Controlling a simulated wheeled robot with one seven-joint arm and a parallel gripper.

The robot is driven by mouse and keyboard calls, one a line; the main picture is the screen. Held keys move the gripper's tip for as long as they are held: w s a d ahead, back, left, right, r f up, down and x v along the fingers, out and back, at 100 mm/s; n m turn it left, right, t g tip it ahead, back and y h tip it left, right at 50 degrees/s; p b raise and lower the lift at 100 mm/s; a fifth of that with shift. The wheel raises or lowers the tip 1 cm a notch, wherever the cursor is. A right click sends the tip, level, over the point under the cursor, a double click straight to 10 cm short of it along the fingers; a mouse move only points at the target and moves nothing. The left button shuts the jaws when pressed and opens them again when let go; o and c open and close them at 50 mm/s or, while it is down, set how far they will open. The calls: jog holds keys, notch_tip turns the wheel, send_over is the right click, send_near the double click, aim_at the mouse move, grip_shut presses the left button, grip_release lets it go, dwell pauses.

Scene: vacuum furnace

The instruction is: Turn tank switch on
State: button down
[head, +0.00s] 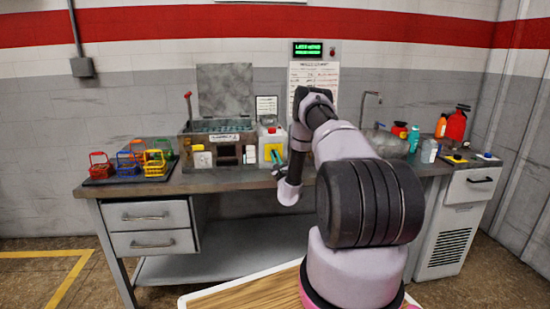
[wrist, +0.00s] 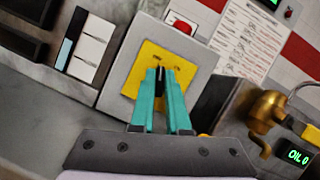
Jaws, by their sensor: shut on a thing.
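A yellow switch plate (wrist: 135,82) sits on a light grey box front in the wrist view. It also shows in the head view (head: 268,151), to the right of the metal tank (head: 222,126). A small dark switch knob (wrist: 160,72) stands out from the plate's middle. My gripper (wrist: 161,77) has two teal fingers, closed on the knob. In the head view my gripper (head: 278,160) is in front of the yellow plate. The fingers hide part of the knob, and the marks on the plate are too small to read.
Coloured wire baskets (head: 129,160) stand on a tray at the bench's left. A brass tap (wrist: 266,110) and a green "OIL" display (wrist: 299,157) are close on the right in the wrist view. Bottles (head: 413,140) and a red canister (head: 456,124) stand at the bench's right.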

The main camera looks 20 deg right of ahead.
jog(key=m+h, duration=0.2)
jog(key=m, duration=0.2)
jog(key=m+h, duration=0.2)
jog(key=m, duration=0.2)
jog(key=shift+g, duration=0.3)
jog(key=m+g+h, duration=0.1)
jog(key=m, duration=0.2)
jog(key=m+h, duration=0.2)
jog(key=m, duration=0.1)
jog(key=shift+m+g, duration=0.4)
jog(key=shift+m, duration=0.3)
jog(key=c, duration=0.9)
grip_release()
jog(key=shift+a, duration=0.1)
jog(key=v, duration=1.1)
